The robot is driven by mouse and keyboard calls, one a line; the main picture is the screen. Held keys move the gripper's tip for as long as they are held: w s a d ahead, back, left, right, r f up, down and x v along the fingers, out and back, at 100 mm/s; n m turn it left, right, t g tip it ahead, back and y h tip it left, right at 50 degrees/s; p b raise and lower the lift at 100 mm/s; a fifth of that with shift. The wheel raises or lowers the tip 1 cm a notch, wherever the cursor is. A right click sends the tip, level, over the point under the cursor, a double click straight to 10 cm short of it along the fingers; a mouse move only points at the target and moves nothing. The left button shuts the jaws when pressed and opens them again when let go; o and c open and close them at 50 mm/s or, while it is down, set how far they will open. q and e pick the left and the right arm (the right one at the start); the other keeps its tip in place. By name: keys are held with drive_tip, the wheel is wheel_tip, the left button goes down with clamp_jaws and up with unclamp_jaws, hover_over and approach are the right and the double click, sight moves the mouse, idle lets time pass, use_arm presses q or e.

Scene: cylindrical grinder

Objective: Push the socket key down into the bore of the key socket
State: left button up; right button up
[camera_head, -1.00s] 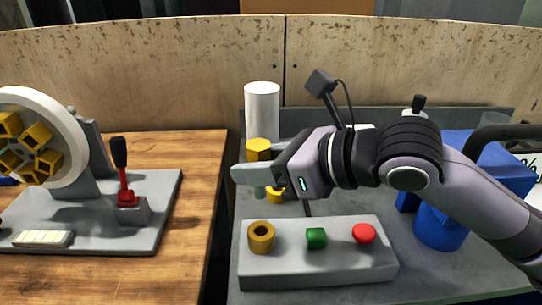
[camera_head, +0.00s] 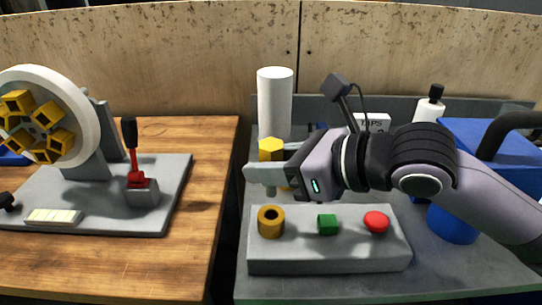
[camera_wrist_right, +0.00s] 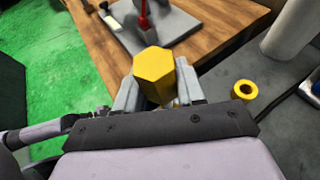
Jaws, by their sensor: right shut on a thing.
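The key socket (camera_head: 271,222) is a brass-coloured ring with a dark open bore, on a grey block (camera_head: 330,260). In the wrist view the key head (camera_wrist_right: 154,70) sits between the gripper's fingers (camera_wrist_right: 158,92); the shank is hidden there. My left gripper is not in view.
A green button (camera_head: 328,224) and a red button (camera_head: 376,222) share the block. A white cylinder (camera_head: 275,103) stands behind the key. A yellow ring (camera_wrist_right: 245,90) lies on the grey surface. A chuck fixture (camera_head: 78,125) and red lever (camera_head: 137,178) stand left.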

drive_tip(key=shift+f+b, duration=0.75)
drive_tip(key=shift+f, duration=0.75)
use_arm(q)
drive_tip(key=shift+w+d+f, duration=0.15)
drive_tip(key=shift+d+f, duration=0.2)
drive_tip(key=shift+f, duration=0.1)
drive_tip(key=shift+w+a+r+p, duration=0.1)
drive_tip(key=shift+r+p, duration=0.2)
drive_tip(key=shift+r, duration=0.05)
use_arm(e)
drive_tip(key=shift+r, duration=0.1)
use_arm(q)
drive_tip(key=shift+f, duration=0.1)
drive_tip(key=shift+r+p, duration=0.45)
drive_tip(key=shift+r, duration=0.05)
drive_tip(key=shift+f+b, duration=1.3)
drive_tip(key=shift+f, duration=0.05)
use_arm(e)
drive_tip(key=shift+f, duration=2.35)
drive_tip(key=o, duration=1.2)
